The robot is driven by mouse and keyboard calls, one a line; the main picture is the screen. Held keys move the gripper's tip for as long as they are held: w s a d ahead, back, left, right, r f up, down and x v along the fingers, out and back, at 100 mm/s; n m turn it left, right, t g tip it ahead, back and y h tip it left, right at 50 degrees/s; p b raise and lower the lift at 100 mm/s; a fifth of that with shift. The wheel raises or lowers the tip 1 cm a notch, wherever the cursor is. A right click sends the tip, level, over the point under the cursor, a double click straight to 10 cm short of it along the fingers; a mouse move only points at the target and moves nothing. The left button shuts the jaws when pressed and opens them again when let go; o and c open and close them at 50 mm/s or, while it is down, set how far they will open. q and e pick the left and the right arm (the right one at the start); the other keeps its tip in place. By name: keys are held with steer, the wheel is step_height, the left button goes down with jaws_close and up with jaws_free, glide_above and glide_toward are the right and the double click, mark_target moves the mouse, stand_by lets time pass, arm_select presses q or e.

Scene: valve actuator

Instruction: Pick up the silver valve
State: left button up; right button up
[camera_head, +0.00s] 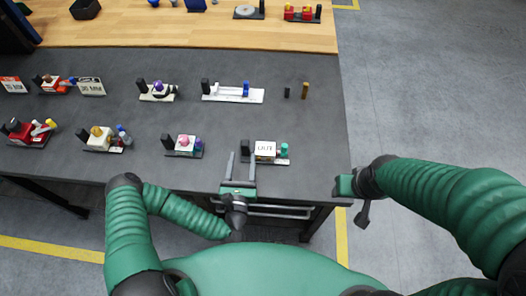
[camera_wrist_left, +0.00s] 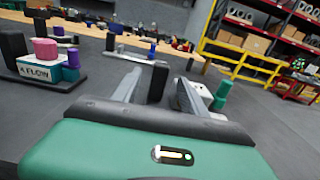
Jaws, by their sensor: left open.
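My left gripper (camera_head: 242,155) is open at the table's front edge, its two fingers pointing away from me. A small unit with a black post (camera_head: 245,146), a pale labelled box (camera_head: 265,148) and a teal knob (camera_head: 284,150) is right at its fingertips. In the left wrist view, the black post (camera_wrist_left: 157,82) shows between the fingers, with no visible grip on it. I cannot tell for sure which part is the silver valve; a round silver piece (camera_head: 248,12) lies on the far wooden surface. My right gripper (camera_head: 345,185) is beside the table's right corner, its fingers unclear.
The dark table (camera_head: 310,125) holds several similar units, including one with a pink knob (camera_head: 184,142) to the left and a long white one (camera_head: 232,93) behind. Two small pegs (camera_head: 305,90) stand at the right. The table's right front area is clear.

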mark_target(246, 140)
arm_select(q)
steer(key=w, duration=0.8)
steer(key=shift+w+a+r, duration=0.1)
steer(key=shift+w+a, duration=0.05)
steer(key=shift+w, duration=0.15)
steer(key=shift+w+d, duration=0.25)
steer(key=shift+w, duration=0.25)
steer(key=shift+a, duration=0.1)
jaws_close()
stand_by(0.3)
